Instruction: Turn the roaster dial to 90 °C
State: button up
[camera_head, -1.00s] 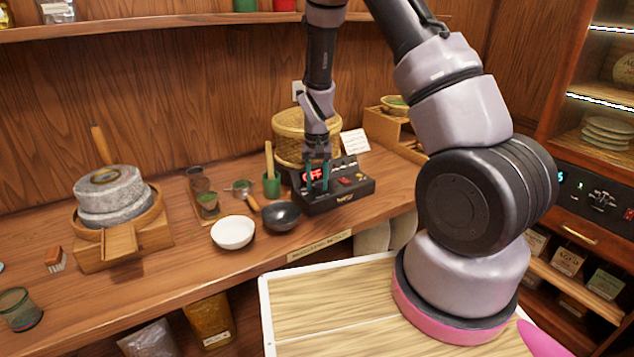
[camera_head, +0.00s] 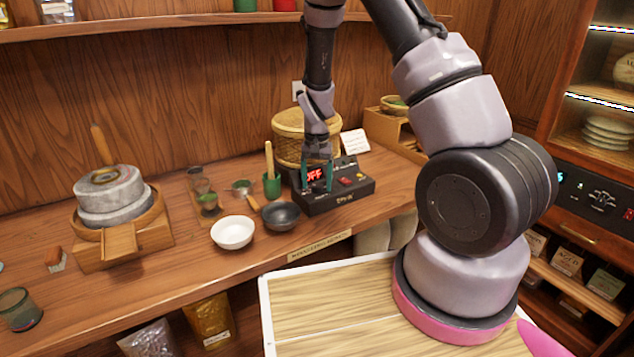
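The roaster is a dark box with a woven basket (camera_head: 300,124) behind it on the wooden counter. Its black control box (camera_head: 345,198) has a red lit display (camera_head: 314,174) that reads OFF and red buttons at its right. My gripper (camera_head: 317,187) points down over the left part of the control box, with its teal fingers on either side of the display in the picture. The fingers look apart. The dial is not clearly visible; it may be hidden by the fingers, and I cannot tell whether they touch it.
A green cup with a wooden whisk or scoop (camera_head: 271,185), a dark bowl (camera_head: 281,216) and a white bowl (camera_head: 232,232) stand left of the control box. A white card (camera_head: 355,141) stands behind it. A stone mill (camera_head: 110,195) is at the far left.

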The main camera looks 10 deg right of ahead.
jog(key=shift+r, duration=0.1)
notch_tip(320, 180, up, 11)
jog(key=shift+f, duration=0.2)
dwell(0.4)
notch_tip(320, 180, up, 10)
jog(key=t+y, duration=0.1)
jog(key=t, duration=0.1)
send_over(317, 185)
jog(key=s+d, duration=0.2)
jog(key=s, duration=0.1)
jog(key=s+d+r+t+y, duration=0.1)
jog(key=s+d+r, duration=0.1)
jog(key=s+r, duration=0.55)
jog(key=s+d+r+t, duration=0.2)
jog(key=s+r+t, duration=0.2)
jog(key=s+r, duration=0.6)
jog(key=s, duration=0.2)
jog(key=shift+s+r, duration=0.35)
jog(key=shift+s, duration=0.05)
jog(key=shift+c, duration=0.3)
